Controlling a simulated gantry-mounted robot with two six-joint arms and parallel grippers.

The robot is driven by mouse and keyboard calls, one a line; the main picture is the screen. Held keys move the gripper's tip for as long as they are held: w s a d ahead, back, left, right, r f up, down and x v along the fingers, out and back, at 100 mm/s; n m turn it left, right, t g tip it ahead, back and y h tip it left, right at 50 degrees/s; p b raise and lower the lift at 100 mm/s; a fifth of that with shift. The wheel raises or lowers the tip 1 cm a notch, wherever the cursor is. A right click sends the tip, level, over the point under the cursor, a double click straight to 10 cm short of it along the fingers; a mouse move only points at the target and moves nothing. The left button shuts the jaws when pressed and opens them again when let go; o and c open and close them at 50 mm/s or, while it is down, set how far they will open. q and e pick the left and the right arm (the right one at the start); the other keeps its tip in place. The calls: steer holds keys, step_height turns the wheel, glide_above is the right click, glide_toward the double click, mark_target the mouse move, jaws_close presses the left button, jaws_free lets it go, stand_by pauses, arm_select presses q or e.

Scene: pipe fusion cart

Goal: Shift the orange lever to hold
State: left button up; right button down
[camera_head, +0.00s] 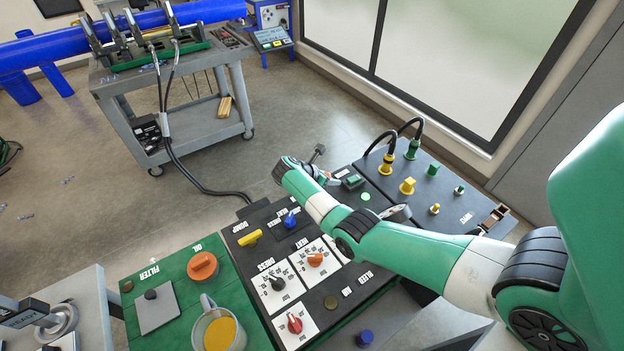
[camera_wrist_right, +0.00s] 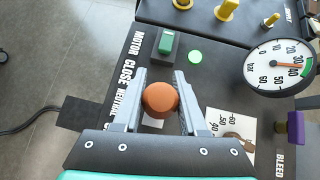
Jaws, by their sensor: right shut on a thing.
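The orange lever's round knob (camera_wrist_right: 160,100) shows in the right wrist view, between the two grey fingers of my right gripper (camera_wrist_right: 160,78). The gripper is shut on the knob from both sides. The lever's shaft is hidden under the knob. Beside it on the dark panel (camera_wrist_right: 95,112) are the printed words MOTOR, CLOSE and NEUTRAL; a HOLD label cannot be made out. In the head view my right gripper (camera_head: 322,178) is over the far part of the control panel (camera_head: 262,218), and my own arm hides the lever. My left gripper is not in view.
A green button (camera_wrist_right: 165,43), a pressure gauge (camera_wrist_right: 279,67) and a purple knob (camera_wrist_right: 290,128) are close to the gripper. Yellow and green hose fittings (camera_head: 407,186) stand behind. An oil filler cup (camera_head: 219,331) and orange cap (camera_head: 202,266) are at the near left.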

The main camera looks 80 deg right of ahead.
steer(key=shift+c, duration=2.2)
jaws_free()
steer(key=shift+s+d, duration=0.15)
steer(key=shift+r, duration=0.1)
steer(key=p+v, duration=0.2)
steer(key=v, duration=0.9)
steer(key=shift+a+r, duration=0.15)
steer(key=shift+a, duration=0.1)
steer(key=shift+w, duration=0.2)
